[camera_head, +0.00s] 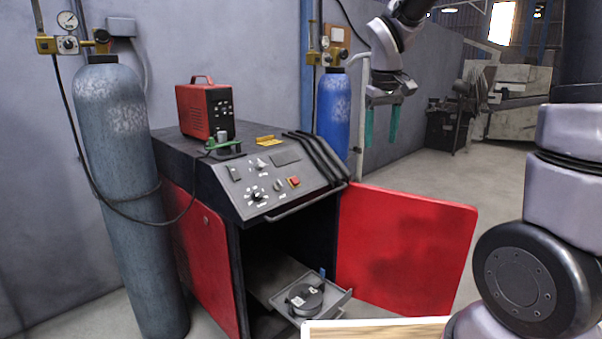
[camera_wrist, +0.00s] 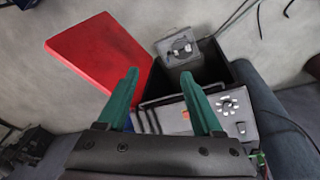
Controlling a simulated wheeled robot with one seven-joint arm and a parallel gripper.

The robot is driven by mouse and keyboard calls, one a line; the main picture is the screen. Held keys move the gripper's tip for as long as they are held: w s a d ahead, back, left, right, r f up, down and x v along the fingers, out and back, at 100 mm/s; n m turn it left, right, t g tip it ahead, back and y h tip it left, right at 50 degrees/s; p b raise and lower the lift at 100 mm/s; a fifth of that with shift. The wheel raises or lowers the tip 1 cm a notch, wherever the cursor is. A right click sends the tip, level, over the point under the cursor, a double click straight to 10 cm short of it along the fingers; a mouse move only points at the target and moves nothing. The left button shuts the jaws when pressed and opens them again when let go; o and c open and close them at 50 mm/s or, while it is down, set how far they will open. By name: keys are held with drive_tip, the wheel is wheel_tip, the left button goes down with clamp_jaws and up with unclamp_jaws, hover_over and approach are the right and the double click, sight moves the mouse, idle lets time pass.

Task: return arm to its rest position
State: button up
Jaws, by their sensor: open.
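My gripper (camera_head: 381,124) hangs in the air to the right of the blue gas cylinder in the head view. Its two green fingers are apart, with nothing between them. In the wrist view my gripper (camera_wrist: 160,95) also shows open and empty, above the welding cabinet. The cabinet (camera_head: 262,200) stands with its red door (camera_head: 405,250) swung open to the right. A pulled-out drawer (camera_head: 338,297) low in the cabinet holds a dark round part (camera_head: 303,299). The drawer also shows in the wrist view (camera_wrist: 168,42).
A grey-blue cylinder (camera_head: 122,190) stands left of the cabinet, and a blue cylinder (camera_head: 333,112) behind it. A red box unit (camera_head: 205,109) sits on the cabinet top. A wooden-topped surface (camera_head: 375,331) is at the bottom edge.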

drive_tip(key=s+d+r+m+t+y, duration=0.1)
drive_tip(key=s+d+r+m+t, duration=0.1)
drive_tip(key=s, duration=0.7)
drive_tip(key=s+d+r+m+t+y, duration=0.1)
drive_tip(key=s+d+r+m+t, duration=0.1)
drive_tip(key=s+r, duration=0.4)
drive_tip(key=s+d+m, duration=0.1)
drive_tip(key=s+m, duration=0.1)
drive_tip(key=s, duration=0.1)
drive_tip(key=shift+s+r+m+t+y, duration=0.15)
drive_tip(key=shift+s+m+t+y, duration=0.15)
drive_tip(key=shift+s+m+t, duration=0.1)
drive_tip(key=shift+w, duration=0.1)
